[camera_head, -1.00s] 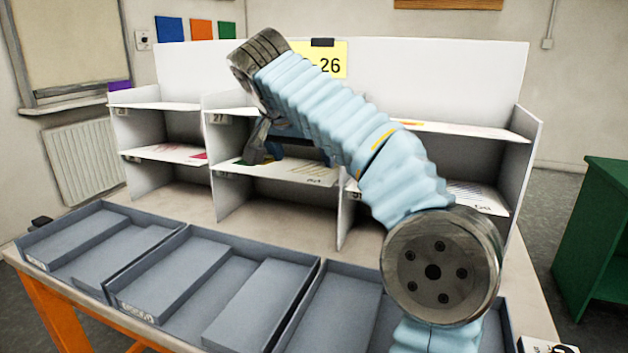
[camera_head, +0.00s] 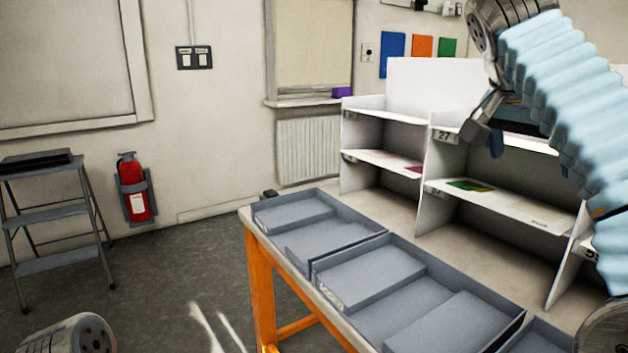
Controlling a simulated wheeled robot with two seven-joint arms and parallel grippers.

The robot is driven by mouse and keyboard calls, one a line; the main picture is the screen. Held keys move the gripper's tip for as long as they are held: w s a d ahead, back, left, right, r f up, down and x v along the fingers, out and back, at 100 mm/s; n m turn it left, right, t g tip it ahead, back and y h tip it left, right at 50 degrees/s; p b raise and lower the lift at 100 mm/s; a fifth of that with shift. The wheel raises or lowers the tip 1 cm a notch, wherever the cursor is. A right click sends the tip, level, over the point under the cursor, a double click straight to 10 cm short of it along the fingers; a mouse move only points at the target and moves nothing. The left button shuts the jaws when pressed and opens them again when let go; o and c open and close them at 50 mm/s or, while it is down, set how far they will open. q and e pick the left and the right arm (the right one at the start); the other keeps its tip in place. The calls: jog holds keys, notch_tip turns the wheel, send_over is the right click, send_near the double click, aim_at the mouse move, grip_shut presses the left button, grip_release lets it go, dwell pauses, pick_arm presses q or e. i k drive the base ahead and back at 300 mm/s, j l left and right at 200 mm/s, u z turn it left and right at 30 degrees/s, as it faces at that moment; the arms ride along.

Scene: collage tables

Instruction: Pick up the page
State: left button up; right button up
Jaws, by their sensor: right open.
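A page with a green and dark red picture (camera_head: 472,186) lies on the lower shelf of the middle bay, below the label 27. Another page with a magenta patch (camera_head: 413,169) lies on the lower shelf of the left bay. My right gripper (camera_head: 485,137) is open and hangs in front of the upper middle bay, above the green page and apart from it. Nothing shows between its fingers. My right arm hides the right part of the shelf rack (camera_head: 432,95). My left gripper is out of view.
Grey divided trays (camera_head: 360,280) line the table front (camera_head: 285,275), their visible compartments empty. Bare tabletop shows between trays and rack. A step ladder (camera_head: 50,210) and a fire extinguisher (camera_head: 133,185) stand left, with open floor before them.

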aim_at(552, 220)
jog(key=k+j, duration=0.1)
jog(key=j, duration=0.2)
jog(key=k+j, duration=0.1)
jog(key=j, duration=0.25)
jog(key=k+j, duration=0.15)
jog(key=j, duration=0.15)
jog(key=k+j, duration=0.1)
jog(key=j, duration=0.25)
